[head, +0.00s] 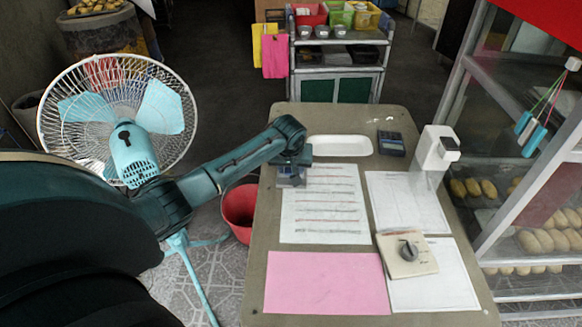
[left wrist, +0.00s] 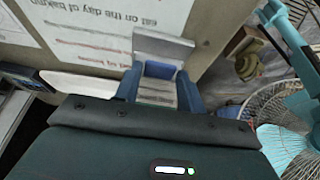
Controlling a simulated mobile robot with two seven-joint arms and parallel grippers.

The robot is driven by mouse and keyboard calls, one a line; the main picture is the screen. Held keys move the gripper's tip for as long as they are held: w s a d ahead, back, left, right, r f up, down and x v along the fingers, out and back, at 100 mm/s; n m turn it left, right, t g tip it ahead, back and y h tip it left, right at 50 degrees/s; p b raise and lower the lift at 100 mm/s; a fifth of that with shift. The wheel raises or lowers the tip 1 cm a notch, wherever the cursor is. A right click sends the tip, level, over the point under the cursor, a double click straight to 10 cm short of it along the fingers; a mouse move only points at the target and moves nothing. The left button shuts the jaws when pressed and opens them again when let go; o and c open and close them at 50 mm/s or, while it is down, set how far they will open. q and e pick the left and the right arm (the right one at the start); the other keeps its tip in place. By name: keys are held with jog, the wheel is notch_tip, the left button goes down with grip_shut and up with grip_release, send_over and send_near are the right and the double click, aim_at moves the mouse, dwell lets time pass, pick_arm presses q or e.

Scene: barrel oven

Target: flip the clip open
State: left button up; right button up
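The clip is a grey metal piece (head: 291,181) at the top left corner of the printed sheet (head: 325,205) on the table. In the left wrist view its pale flat plate (left wrist: 162,46) stands out beyond my fingertips, with a blue part behind it. My left gripper (head: 292,158) is right over the clip in the head view. In the left wrist view its two blue fingers (left wrist: 160,88) are apart, one on each side of the clip. I cannot tell whether they touch it. My right gripper is not in view.
A white tray (head: 340,146), a calculator (head: 391,143), a white dispenser (head: 436,148) and a beige dial box (head: 407,255) are on the table (head: 252,270). A pink sheet (head: 327,283) lies in front. A fan (head: 120,115) and a red bin (head: 238,208) stand left.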

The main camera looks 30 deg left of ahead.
pick_arm(q)
jog(key=c, duration=0.6)
jog(key=shift+o, duration=0.2)
jog(key=shift+s+d+f+t+y+p, duration=0.15)
jog(key=shift+s+d+t+y+p, duration=0.1)
jog(key=shift+s+t+y+p, duration=0.45)
jog(key=shift+d+f+t, duration=0.2)
jog(key=shift+f+t, duration=0.2)
jog(key=shift+s+d+f+t+y+b, duration=0.25)
jog(key=shift+s+f+t+y+b, duration=0.35)
jog(key=shift+t, duration=0.5)
jog(key=shift+f+t+b, duration=0.1)
jog(key=shift+t+b, duration=0.3)
jog(key=shift+b, duration=0.05)
